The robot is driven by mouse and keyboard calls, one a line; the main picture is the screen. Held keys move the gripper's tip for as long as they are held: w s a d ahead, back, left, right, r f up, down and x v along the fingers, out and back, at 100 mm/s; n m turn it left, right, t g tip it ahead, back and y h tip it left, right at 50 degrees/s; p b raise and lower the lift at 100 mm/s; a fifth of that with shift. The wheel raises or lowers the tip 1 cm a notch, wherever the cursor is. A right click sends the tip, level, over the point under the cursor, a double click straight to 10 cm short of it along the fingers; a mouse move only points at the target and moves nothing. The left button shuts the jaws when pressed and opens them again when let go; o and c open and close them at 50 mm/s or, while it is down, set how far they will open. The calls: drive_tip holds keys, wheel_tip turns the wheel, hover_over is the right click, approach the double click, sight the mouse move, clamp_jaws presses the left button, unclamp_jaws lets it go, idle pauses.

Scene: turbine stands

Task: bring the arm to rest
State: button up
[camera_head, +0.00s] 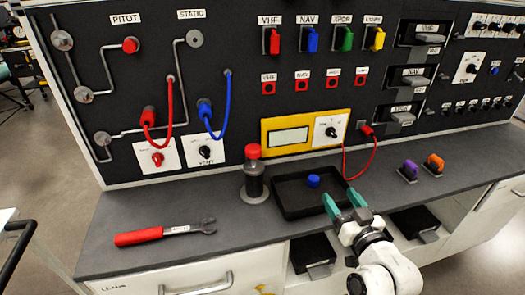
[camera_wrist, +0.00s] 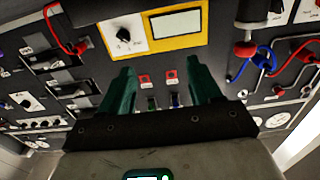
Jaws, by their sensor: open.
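My gripper (camera_head: 343,200) is open, with two green fingers spread apart above the front right part of the black tray. It also shows in the wrist view (camera_wrist: 162,85), where nothing is between the fingers and the panel lies beyond them. My white arm reaches up from the bottom right in the head view. A small blue cap (camera_head: 313,181) lies in the black tray (camera_head: 290,211), behind and to the left of the fingers, apart from them.
A red-capped cylinder (camera_head: 254,180) stands left of the tray. A red-handled wrench (camera_head: 165,232) lies on the grey bench (camera_head: 225,240). Purple (camera_head: 410,170) and orange (camera_head: 434,163) pieces stand at right. The panel with a yellow-framed display (camera_head: 306,133) rises behind. Open drawers (camera_head: 312,254) sit below.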

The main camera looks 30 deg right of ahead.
drive_tip(key=s+a+f+n+g+y+p, duration=0.2)
drive_tip(key=s+a+f+g+y+p, duration=0.25)
drive_tip(key=a+f+g, duration=0.45)
drive_tip(key=s+a+f+g+p, duration=0.1)
drive_tip(key=s+a+g, duration=0.1)
drive_tip(key=s, duration=0.7)
drive_tip(key=s+a+g+p, duration=0.1)
drive_tip(key=s+a+g, duration=0.2)
drive_tip(key=s, duration=0.6)
drive_tip(key=shift+s+f+n+g+p, duration=0.2)
drive_tip(key=shift+f+n+g+p, duration=0.2)
drive_tip(key=shift+g, duration=0.8)
